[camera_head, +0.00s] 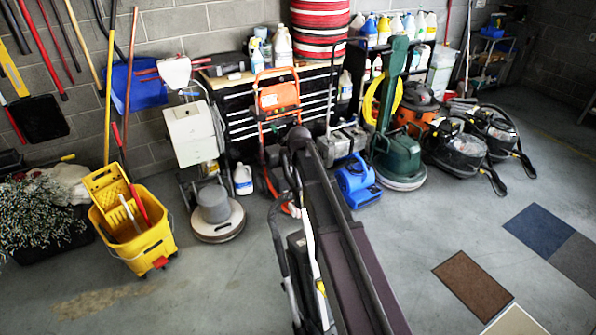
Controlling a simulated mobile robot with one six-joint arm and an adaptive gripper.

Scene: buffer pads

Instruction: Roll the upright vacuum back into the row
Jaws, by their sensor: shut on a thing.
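The upright vacuum (303,268) stands on the concrete floor at lower centre, in front of the row. It shows a dark handle, a pale upright strip and a dark body, and its right side is hidden behind my arm. My gripper (291,209) is small and dark here, at the upper part of the vacuum's handle, and is shut on it. The fingertips are hard to make out. The row along the back includes a floor polisher (218,214), an orange-framed machine (277,98), a blue blower (356,182) and a green floor machine (396,158).
A yellow mop bucket (140,240) stands at left. Canister vacuums (459,150) stand at the right end of the row. A black tool chest (240,122) is behind the row. Carpet squares (472,286) lie at lower right. Floor is open at left front and right.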

